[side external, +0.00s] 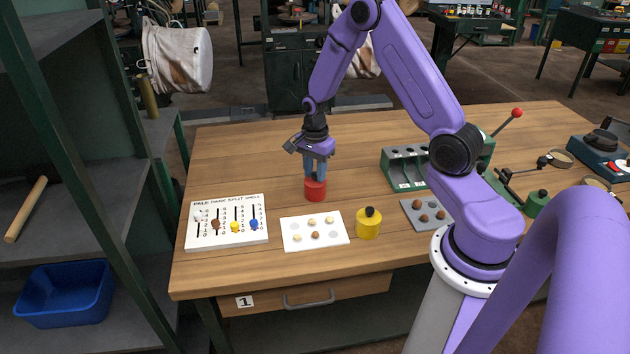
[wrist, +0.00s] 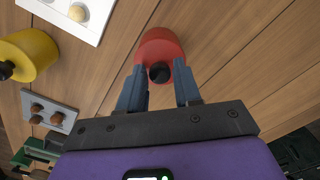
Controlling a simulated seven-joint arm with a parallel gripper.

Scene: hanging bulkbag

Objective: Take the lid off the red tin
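The red tin (side external: 315,191) stands upright on the wooden table. In the wrist view the red tin (wrist: 158,48) shows a round red top with a black knob (wrist: 160,72). My gripper (side external: 315,176) points down right above the tin; its fingers hide the knob in the side view. In the wrist view my gripper (wrist: 158,72) is open, with one blue-grey fingertip on each side of the knob and a gap to it. I cannot tell exactly how high the fingertips are against the knob.
A yellow tin (side external: 368,223) with a dark knob stands to the front right. A white card (side external: 297,243) with several small pieces, a slider board (side external: 202,242), a grey tray (side external: 410,205) and a green rack (side external: 396,182) surround the area. The table behind the red tin is clear.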

